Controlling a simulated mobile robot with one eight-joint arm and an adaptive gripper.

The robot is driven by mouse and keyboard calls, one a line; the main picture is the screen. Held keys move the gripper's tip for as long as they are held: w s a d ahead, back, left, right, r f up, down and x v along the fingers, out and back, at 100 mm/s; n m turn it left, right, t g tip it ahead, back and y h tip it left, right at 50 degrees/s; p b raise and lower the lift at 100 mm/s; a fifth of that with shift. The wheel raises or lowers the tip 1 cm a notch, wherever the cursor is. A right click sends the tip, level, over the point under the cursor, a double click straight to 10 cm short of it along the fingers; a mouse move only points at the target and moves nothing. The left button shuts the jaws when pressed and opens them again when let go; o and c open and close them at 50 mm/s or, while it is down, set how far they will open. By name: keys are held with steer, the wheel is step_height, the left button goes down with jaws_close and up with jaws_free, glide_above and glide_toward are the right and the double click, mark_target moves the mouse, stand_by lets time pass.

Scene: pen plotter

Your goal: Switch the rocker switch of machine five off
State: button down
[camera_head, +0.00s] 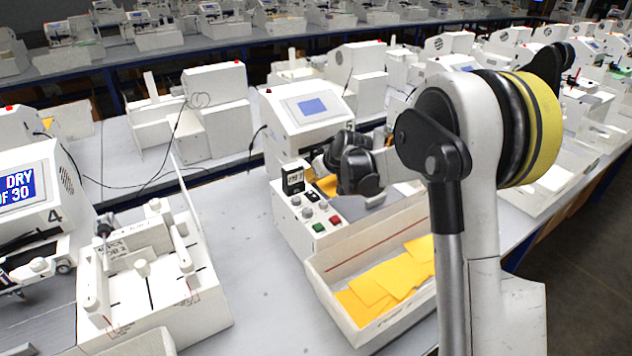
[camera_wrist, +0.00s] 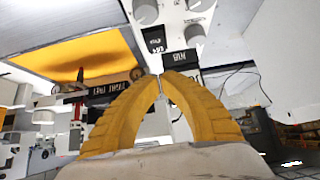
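Machine five is the white machine (camera_head: 308,118) with a blue screen and a "5" on its side. In the wrist view, a dark rocker-like switch (camera_wrist: 155,39) sits on the white panel beside grey knobs, close beyond my fingertips. I cannot tell its on/off position. My gripper (camera_wrist: 160,77) has its yellow fingertips together with nothing seen between them. A black lettered block (camera_wrist: 180,59) lies just beyond the tips; contact is unclear. In the head view, my wrist hides part of the machine.
A white tray (camera_head: 345,322) of yellow envelopes stands in front of the machine. A white fixture (camera_head: 160,305) and machine four (camera_head: 28,205) stand at left. Bare grey table (camera_head: 255,290) lies between fixture and tray. Loose cables run behind.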

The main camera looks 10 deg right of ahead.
steer(key=p+v, duration=0.1)
steer(key=v, duration=0.8)
steer(key=shift+w+r+p, duration=0.15)
steer(key=shift+r+p, duration=0.15)
steer(key=shift+p, duration=0.05)
steer(key=shift+a, duration=0.1)
steer(key=s+a+r+m+b, duration=0.1)
steer(key=s+a+r+b, duration=0.15)
steer(key=s, duration=0.85)
steer(key=s+f+m+h+b, duration=0.1)
steer(key=s+f+b, duration=0.1)
steer(key=s, duration=1)
steer(key=s+d+f+m+g+h+b, duration=0.1)
steer(key=s+f+b, duration=0.1)
steer(key=s, duration=1.1)
steer(key=shift+f+m+h+b, duration=0.3)
steer(key=shift+f, duration=0.55)
